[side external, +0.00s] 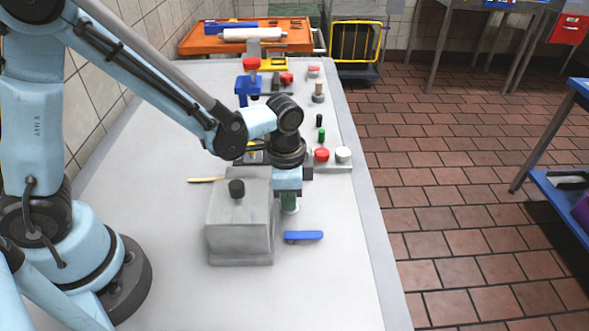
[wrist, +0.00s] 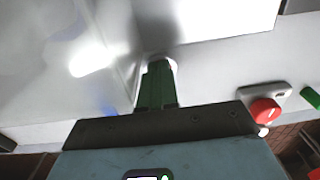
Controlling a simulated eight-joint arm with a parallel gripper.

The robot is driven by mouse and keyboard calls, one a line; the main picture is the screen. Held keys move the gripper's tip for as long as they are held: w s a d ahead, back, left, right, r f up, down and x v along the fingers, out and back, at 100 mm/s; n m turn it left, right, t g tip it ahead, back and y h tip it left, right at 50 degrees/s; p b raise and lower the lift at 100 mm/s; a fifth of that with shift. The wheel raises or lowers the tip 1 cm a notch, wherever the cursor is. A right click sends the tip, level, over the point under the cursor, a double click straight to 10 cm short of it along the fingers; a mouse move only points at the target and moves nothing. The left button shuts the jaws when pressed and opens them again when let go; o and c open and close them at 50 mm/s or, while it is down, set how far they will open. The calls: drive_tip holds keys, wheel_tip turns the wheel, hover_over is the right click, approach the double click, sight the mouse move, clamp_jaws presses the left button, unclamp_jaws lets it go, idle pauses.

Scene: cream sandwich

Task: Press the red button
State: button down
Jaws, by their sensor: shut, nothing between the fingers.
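A red round button (side external: 321,155) sits on a grey plate behind my gripper, toward the right edge of the table. It also shows in the wrist view (wrist: 265,110), right of the fingers. My gripper (side external: 290,203) points down just right of a grey box, with its green fingers together and nothing held; the fingers show in the wrist view (wrist: 157,80). The fingers are apart from the red button. A pale round shape shows at the fingertips; I cannot tell whether they touch it.
The grey box (side external: 239,232) with a black knob (side external: 236,188) stands close left of my gripper. A blue block (side external: 303,237) lies in front. A white round piece (side external: 343,154) is beside the button. Several small items, including another red-topped piece (side external: 251,64), stand farther back. The table's front is clear.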

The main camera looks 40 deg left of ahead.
wheel_tip(320, 180, up, 14)
drive_tip(key=shift+s+f, duration=0.15)
drive_tip(key=shift+s, duration=0.1)
idle(0.3)
idle(0.6)
drive_tip(key=s+a+n+t, duration=0.4)
drive_tip(key=a+n+t, duration=0.2)
drive_tip(key=a+n, duration=0.3)
drive_tip(key=shift+s+a+t, duration=0.35)
drive_tip(key=shift+a+t, duration=0.05)
drive_tip(key=shift+a, duration=0.2)
idle(0.9)
